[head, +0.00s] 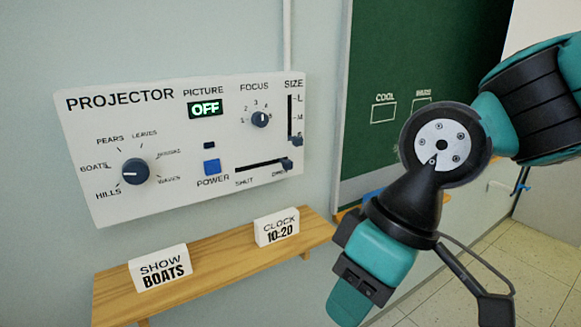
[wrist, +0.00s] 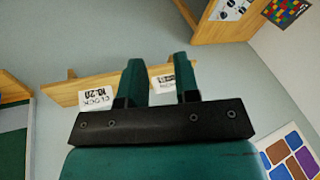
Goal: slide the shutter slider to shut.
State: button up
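The white projector panel (head: 110,108) is on the wall in the head view. The shutter slider's dark handle (head: 287,164) sits at the right end of its horizontal slot (head: 258,166), by the "OPEN" label. "SHUT" is printed at the left end. My gripper (head: 346,308) is low and right of the panel, apart from the slider. In the wrist view my gripper (wrist: 160,68) shows two teal fingers spread with a gap and nothing between them. The slider does not show in the wrist view.
The size slider's handle (head: 296,140) is low in its slot, close above the shutter handle. The blue power button (head: 211,167) is left of the shutter slot. A wooden shelf (head: 215,262) below carries the "SHOW BOATS" sign (head: 160,268) and "CLOCK 10:20" sign (head: 277,227).

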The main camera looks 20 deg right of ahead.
jog(key=shift+o, duration=1.4)
jog(key=w+f+t+y+b, duration=0.1)
jog(key=w+f+t+b, duration=0.1)
jog(key=w, duration=0.3)
jog(key=shift+w+a+f+t+y+b, duration=0.3)
jog(key=shift+w+a+f+t+b, duration=0.15)
jog(key=shift+f+b, duration=0.35)
jog(key=m+t+h+b, duration=0.1)
jog(key=m+t+b, duration=0.3)
jog(key=t, duration=1)
send_near(290, 164)
jog(key=p+x, duration=0.4)
jog(key=p, duration=0.1)
jog(key=p+x, duration=0.4)
jog(key=p, duration=0.2)
jog(key=shift+w+a+r, duration=0.1)
jog(key=shift+w+r, duration=0.1)
jog(key=shift+w, duration=0.05)
jog(key=shift+w+a+f+p, duration=0.1)
jog(key=shift+w+p, duration=0.1)
jog(key=shift+w, duration=0.15)
jog(key=shift+w+a+f+p, duration=0.1)
jog(key=shift+w+f+p, duration=0.1)
jog(key=shift+w, duration=0.15)
